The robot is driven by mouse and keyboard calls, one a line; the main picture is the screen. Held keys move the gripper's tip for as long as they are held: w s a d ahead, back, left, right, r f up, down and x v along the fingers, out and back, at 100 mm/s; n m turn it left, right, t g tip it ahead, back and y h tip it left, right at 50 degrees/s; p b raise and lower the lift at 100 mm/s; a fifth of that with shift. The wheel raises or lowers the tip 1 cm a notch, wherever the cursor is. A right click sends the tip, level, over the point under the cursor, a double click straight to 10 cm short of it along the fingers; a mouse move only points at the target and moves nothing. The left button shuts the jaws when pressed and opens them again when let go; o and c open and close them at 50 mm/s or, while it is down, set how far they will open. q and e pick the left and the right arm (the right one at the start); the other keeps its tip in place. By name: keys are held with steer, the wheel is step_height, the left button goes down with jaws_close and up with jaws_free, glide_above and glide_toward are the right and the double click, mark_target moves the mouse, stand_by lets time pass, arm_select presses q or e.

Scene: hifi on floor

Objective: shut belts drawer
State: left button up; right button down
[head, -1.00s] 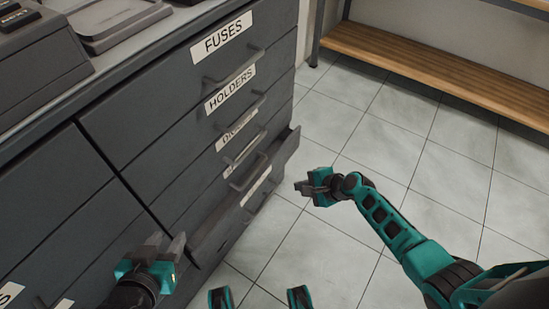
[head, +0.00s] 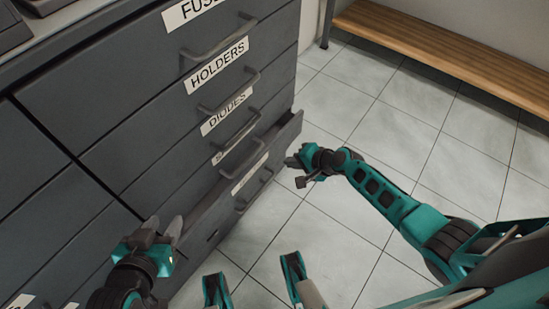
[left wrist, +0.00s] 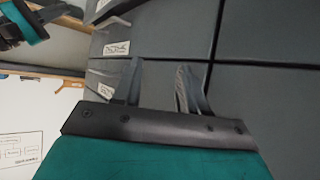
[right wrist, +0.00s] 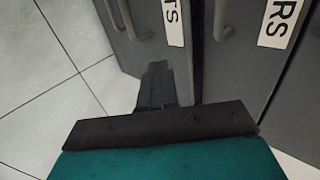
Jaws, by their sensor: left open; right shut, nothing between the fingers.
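A dark grey drawer (head: 275,148) stands pulled out low in the cabinet in the head view. Its label is too slanted to read there. In the right wrist view a front panel (right wrist: 176,64) bears a label ending in "TS", with a handle (right wrist: 138,22) beside it. My right gripper (head: 295,166) is shut and empty near the drawer's outer far corner; its fingers show close to the panel in the right wrist view (right wrist: 154,72). I cannot tell whether they touch. My left gripper (head: 163,228) is open and empty, near the drawer's near end.
Closed drawers labelled HOLDERS (head: 217,65) and DIODES (head: 227,111) lie above, with protruding handles. More cabinet fronts (head: 50,190) stand to the left. A wooden bench (head: 450,55) is at the back right. The tiled floor (head: 390,130) between is clear.

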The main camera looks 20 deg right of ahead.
mark_target(266, 152)
steer(key=w+a+f, duration=0.1)
steer(key=w+a+b, duration=0.1)
steer(key=w, duration=0.1)
steer(key=w+a+f+b, duration=0.1)
steer(key=shift+w+a+f, duration=0.15)
steer(key=shift+f, duration=0.15)
arm_select(q)
steer(key=shift+w+d+f+h, duration=0.35)
steer(key=shift+d+f, duration=0.15)
steer(key=shift+d, duration=0.1)
arm_select(e)
steer(key=shift+w+a, duration=0.4)
steer(key=shift+w, duration=0.1)
arm_select(q)
steer(key=shift+f, duration=0.1)
arm_select(e)
steer(key=shift+w, duration=0.1)
steer(key=shift+w+a+b, duration=0.7)
steer(key=shift+w+b, duration=0.05)
steer(key=shift+w, duration=0.05)
steer(key=shift+w+a, duration=0.1)
steer(key=shift+w, duration=0.05)
arm_select(q)
steer(key=shift+f, duration=0.4)
arm_select(e)
steer(key=shift+r, duration=0.1)
arm_select(q)
steer(key=shift+d+r, duration=0.15)
arm_select(e)
steer(key=shift+s, duration=0.2)
